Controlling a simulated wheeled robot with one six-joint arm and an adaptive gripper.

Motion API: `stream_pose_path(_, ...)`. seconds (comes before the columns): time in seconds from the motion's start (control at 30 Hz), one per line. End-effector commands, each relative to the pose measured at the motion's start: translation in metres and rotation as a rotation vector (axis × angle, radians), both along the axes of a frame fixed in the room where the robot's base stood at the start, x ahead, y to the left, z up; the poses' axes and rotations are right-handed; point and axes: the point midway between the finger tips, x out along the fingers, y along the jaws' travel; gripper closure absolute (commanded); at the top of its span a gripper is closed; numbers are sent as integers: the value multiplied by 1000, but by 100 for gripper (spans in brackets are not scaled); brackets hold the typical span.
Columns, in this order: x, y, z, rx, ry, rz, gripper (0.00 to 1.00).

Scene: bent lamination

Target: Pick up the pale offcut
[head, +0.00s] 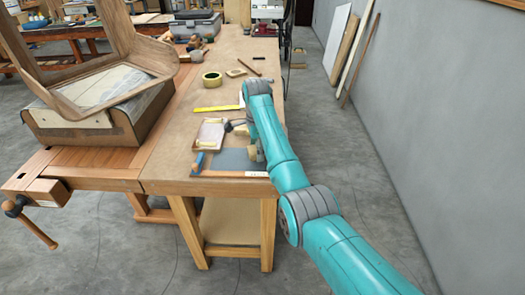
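A small pale wood piece (236,72), which may be the pale offcut, lies flat on the bench top beyond my arm, right of a tape roll. Another small pale block (257,152) shows beside my forearm, partly hidden by it; I cannot tell which of the two is the offcut. My arm reaches in from the lower right over the bench's right side. My gripper (229,126) is small and dark, left of my wrist and close to the right edge of a shallow tray (202,143). Its fingers are too small to read.
The bench top (165,172) also holds a yellow ruler (216,108), the tape roll (212,79), a dark mat (232,160) and a blue-handled tool (198,163). A curved wooden frame (155,58) rests on a form at left. A grey wall (440,110) stands right, beyond open floor.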

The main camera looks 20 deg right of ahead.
Motion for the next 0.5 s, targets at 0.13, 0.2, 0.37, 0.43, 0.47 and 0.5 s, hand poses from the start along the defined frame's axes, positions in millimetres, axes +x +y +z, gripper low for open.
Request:
stream_pose_path(0.13,0,0,-1,0,-1,-1,12)
stream_pose_path(0.2,0,0,-1,0,-1,-1,15)
stream_pose_path(0.37,0,0,-1,0,-1,-1,55)
stream_pose_path(0.43,0,0,-1,0,-1,-1,72)
stream_pose_path(0.47,0,0,-1,0,-1,-1,78)
stream_pose_path(0.5,0,0,-1,0,-1,-1,78)
